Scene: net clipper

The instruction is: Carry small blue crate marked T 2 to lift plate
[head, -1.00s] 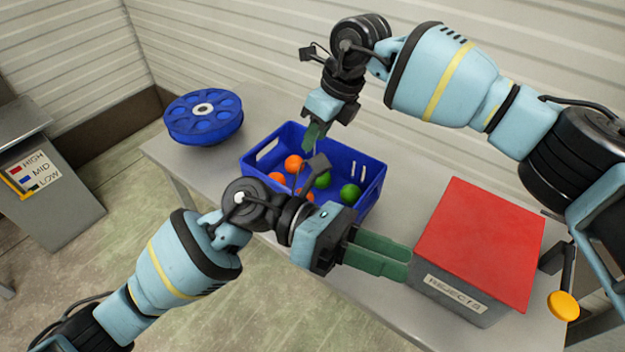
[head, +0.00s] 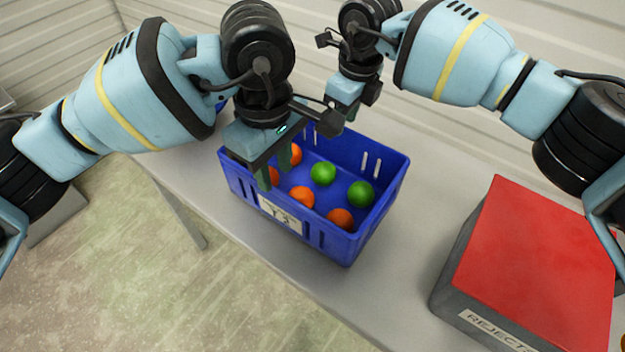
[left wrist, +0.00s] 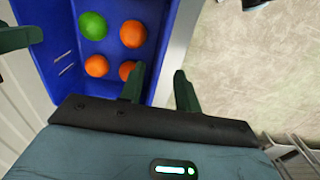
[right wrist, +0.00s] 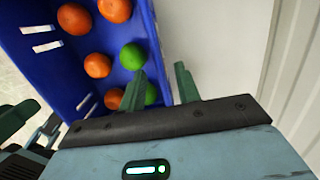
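A blue crate (head: 362,232) stands on the table with several orange and green balls in it. Its near side bears a white label (head: 280,213) whose marking I cannot read. My left gripper (head: 277,168) is open, pointing down at the crate's near-left rim; in the left wrist view its fingers sit on either side of the crate wall (left wrist: 165,40). My right gripper (right wrist: 162,85) is open at the far side; in the right wrist view the crate wall (right wrist: 152,45) runs between its fingers. Its fingertips are hidden in the head view. I cannot identify the lift plate.
A grey box with a red top (head: 540,255), labelled REJECTS, stands on the table to the right. Bare table (head: 420,220) lies between it and the crate. A corrugated wall is close behind the table. Open floor (head: 150,270) lies in front.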

